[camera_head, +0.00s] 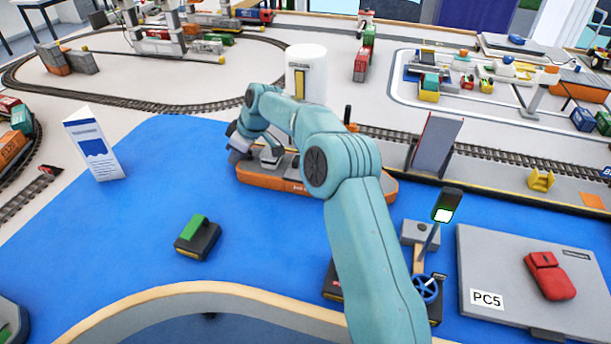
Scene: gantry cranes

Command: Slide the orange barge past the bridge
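The orange barge (258,180), with an orange hull and grey deck, lies on the blue water surface along the far quay. My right arm crosses in front of its middle and hides part of it. My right gripper (254,153) is over the barge's left end. The arm hides much of the gripper, so I cannot tell whether its fingers are apart, shut or touching the barge. A tilted grey panel (437,146), which looks like a raised bridge leaf, stands at the quay beyond the barge's right end. My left gripper is not in view.
A black-and-green block (198,238) sits on the blue surface at left centre. A white sign (95,146) stands at its left edge. A grey PC5 platform (505,255) with a red handset and a blue handwheel (427,289) are at right. A white cylinder (306,72) stands behind the barge.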

